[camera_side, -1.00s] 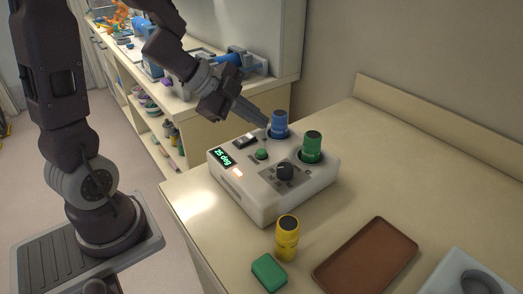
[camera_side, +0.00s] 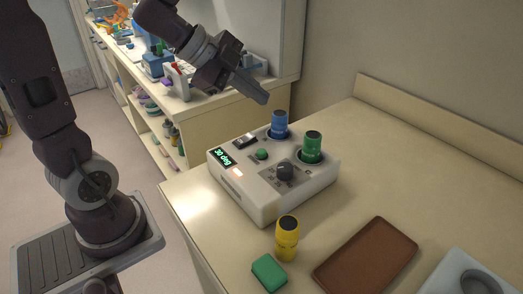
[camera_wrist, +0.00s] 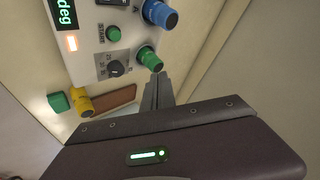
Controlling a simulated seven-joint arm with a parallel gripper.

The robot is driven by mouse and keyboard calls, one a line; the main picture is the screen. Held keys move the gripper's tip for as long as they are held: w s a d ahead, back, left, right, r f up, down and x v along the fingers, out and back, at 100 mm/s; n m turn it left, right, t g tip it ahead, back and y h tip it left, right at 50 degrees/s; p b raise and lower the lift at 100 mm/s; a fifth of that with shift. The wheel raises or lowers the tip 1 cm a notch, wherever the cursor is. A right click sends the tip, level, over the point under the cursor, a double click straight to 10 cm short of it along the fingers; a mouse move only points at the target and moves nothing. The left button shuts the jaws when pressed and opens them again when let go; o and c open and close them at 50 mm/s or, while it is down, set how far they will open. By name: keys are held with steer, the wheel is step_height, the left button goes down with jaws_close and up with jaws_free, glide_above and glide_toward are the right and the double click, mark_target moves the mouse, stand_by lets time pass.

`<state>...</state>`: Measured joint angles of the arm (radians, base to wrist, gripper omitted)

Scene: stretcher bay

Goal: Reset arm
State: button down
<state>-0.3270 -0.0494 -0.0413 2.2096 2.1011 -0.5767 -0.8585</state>
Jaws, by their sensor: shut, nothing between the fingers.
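My gripper (camera_side: 262,97) is shut and empty, in the air above and behind the white control box. In the wrist view its closed fingers (camera_wrist: 157,88) point toward the box. The box (camera_side: 262,205) stands on the counter. Its display (camera_side: 222,157) reads 30 deg. On top are a rocker switch (camera_side: 245,141), a green button (camera_side: 262,154) and a dark knob (camera_side: 285,171). The gripper appears apart from all of these.
A yellow cylinder (camera_side: 287,238) stands in front of the box, with a green block (camera_side: 269,272) beside it. A cluttered shelf (camera_side: 190,104) stands behind. The counter's back right is clear.

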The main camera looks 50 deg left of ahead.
step_height(320, 180, up, 6)
steer(key=w+a+n+t+y, duration=0.1)
steer(key=w+n+t+y, duration=0.1)
steer(key=n+t+y, duration=0.15)
steer(key=s+a+r+n+y, duration=0.2)
steer(key=s+a+n+y, duration=0.1)
steer(key=s+n+y, duration=0.3)
steer(key=s+d+f+n+g+h, duration=0.2)
steer(key=s+d, duration=0.3)
steer(key=s, duration=0.3)
steer(key=s+d+f+n+g+h, duration=0.2)
steer(key=s+d+f+g+h, duration=0.1)
steer(key=s, duration=0.5)
steer(key=shift+d+f+g+h, duration=0.35)
steer(key=shift+d+f+g, duration=0.3)
steer(key=shift+d+f, duration=0.25)
